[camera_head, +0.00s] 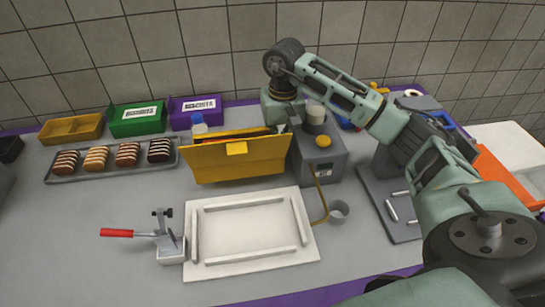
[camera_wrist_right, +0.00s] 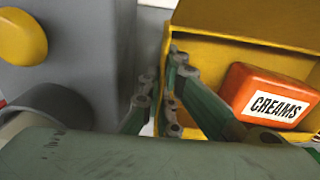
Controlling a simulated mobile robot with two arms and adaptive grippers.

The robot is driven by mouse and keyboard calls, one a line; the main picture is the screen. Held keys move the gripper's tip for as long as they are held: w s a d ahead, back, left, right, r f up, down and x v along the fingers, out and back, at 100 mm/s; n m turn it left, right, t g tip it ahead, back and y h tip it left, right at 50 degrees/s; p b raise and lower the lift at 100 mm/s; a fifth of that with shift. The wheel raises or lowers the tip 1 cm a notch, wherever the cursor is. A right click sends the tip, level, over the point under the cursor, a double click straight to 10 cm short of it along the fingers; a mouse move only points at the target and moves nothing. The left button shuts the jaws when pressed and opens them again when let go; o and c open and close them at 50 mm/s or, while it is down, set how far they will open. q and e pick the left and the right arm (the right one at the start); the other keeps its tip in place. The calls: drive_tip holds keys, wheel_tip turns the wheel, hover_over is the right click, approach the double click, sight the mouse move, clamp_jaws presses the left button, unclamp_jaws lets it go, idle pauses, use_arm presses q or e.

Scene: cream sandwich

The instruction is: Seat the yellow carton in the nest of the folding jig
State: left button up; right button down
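The yellow carton (camera_head: 237,165) stands behind the jig, its broad front panel with a small tab facing me. In the right wrist view the carton (camera_wrist_right: 225,50) is open, and an orange block marked CREAMS (camera_wrist_right: 270,97) shows inside or behind it. My right gripper (camera_wrist_right: 163,95) has its fingers close together at the carton's side edge, one on each side of the wall. In the head view this gripper (camera_head: 285,115) is largely hidden by its own arm at the carton's right corner. The pale folding jig (camera_head: 250,256), with raised rails around an empty nest, lies in front. My left gripper is out of view.
A grey machine (camera_head: 322,165) with a yellow button stands right of the carton. A red-handled clamp (camera_head: 170,245) sits left of the jig. A biscuit tray (camera_head: 110,172) and green (camera_head: 137,125) and purple (camera_head: 195,105) crates stand behind left. The front-left table is clear.

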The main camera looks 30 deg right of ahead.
drive_tip(key=shift+f+p, duration=0.3)
drive_tip(key=shift+f, duration=2.4)
drive_tip(key=c, duration=2.5)
unclamp_jaws()
drive_tip(key=shift+f, duration=0.1)
drive_tip(key=shift+o, duration=1.2)
